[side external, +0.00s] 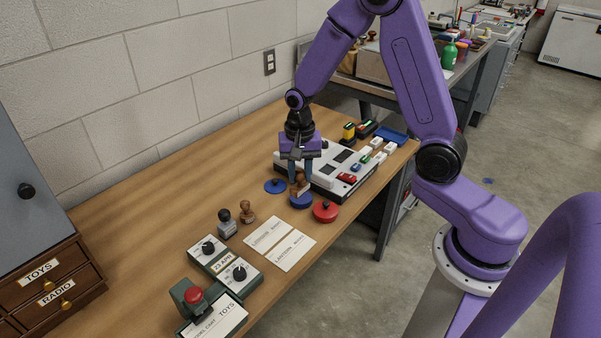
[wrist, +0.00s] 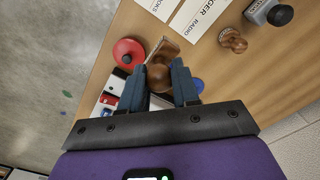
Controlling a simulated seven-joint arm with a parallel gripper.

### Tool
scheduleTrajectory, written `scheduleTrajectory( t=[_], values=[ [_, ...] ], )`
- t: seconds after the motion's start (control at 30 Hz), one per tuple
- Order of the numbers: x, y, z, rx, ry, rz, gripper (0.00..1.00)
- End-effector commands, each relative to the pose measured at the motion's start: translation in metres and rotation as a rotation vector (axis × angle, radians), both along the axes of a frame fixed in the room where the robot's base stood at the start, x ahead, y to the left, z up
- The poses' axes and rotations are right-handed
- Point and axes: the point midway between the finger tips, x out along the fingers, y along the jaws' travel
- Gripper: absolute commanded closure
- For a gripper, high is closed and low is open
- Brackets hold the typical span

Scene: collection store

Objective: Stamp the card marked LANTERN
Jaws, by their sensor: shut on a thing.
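My gripper (side external: 301,178) is shut on a wooden stamp (side external: 302,188), which has a round brown knob in the wrist view (wrist: 158,78). The stamp is over a blue ink pad (side external: 300,202); I cannot tell whether it touches. Two white cards lie side by side on the table. The LANTERN card (side external: 290,251) is nearer the table's front edge; its printing is partly cut off in the wrist view (wrist: 157,5). The other card (side external: 267,233) is on the wall side, and its second line reads RADIO in the wrist view (wrist: 203,15).
A red pad (side external: 325,211) and another blue pad (side external: 275,186) flank the held stamp. A wooden stamp (side external: 248,211) and a dark-handled stamp (side external: 227,224) stand beyond the cards. Knobbed boxes (side external: 240,273) stand left of the cards.

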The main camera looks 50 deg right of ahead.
Motion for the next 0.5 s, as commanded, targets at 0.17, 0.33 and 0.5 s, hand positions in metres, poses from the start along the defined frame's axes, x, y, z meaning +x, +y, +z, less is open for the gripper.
scheduleTrajectory(
  t=[0.17, 0.33, 0.5],
  values=[
    [0.028, -0.031, -0.015, -0.001, 0.002, -0.007, 0.89],
    [0.050, -0.063, -0.030, -0.001, 0.004, -0.006, 0.89],
    [0.060, -0.079, -0.039, -0.001, 0.003, -0.003, 0.89]
  ],
)
